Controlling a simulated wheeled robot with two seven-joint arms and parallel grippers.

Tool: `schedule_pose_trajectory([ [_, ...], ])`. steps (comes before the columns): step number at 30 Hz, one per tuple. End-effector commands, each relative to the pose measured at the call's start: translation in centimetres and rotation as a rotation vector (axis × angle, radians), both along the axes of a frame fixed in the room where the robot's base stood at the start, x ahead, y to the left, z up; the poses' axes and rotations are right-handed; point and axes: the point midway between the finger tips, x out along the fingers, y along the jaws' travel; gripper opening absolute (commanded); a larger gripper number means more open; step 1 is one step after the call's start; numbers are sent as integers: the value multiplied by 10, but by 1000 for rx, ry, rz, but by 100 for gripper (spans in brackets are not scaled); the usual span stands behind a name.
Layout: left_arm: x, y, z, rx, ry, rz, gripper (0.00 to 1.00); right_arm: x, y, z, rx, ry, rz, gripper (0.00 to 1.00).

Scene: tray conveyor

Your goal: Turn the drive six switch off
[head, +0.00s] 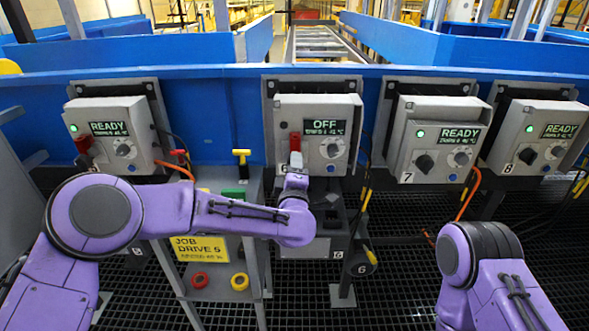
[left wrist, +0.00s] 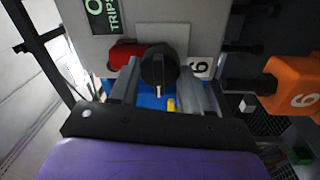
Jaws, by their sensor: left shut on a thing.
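The drive six box (head: 343,117) is grey, with a display (head: 325,128) that reads OFF. Its black rotary switch knob (left wrist: 158,66) shows in the left wrist view, with a white mark on it and a plate marked 6 beside it. My left gripper (left wrist: 157,84) has one finger on each side of the knob and is shut on it. A red part (head: 295,141) sits right by the gripper, and a red part also shows behind the knob in the wrist view. My right gripper is out of view.
Drive boxes 7 (head: 437,140) and 8 (head: 539,140) and another box (head: 112,135) at left read READY with green lights. A stand with a yellow job card (head: 199,248) and red and yellow rings is below. An orange piece marked 6 (left wrist: 294,93) is nearby.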

Motion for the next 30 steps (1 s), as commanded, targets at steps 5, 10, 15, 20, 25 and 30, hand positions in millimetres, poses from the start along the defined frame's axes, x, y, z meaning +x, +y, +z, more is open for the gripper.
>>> schedule_pose_trajectory([
  [5,0,0,0,-1,0,0,72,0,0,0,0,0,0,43],
  [10,0,0,0,0,0,0,72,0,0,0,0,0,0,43],
  [15,-12,-1,-1,1,1,-3,72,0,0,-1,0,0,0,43],
  [20,-50,-1,-4,2,0,-4,72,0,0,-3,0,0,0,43],
  [25,-87,0,-7,2,1,-3,72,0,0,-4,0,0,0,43],
  [30,-104,0,-8,0,0,0,72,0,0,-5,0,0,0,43],
])
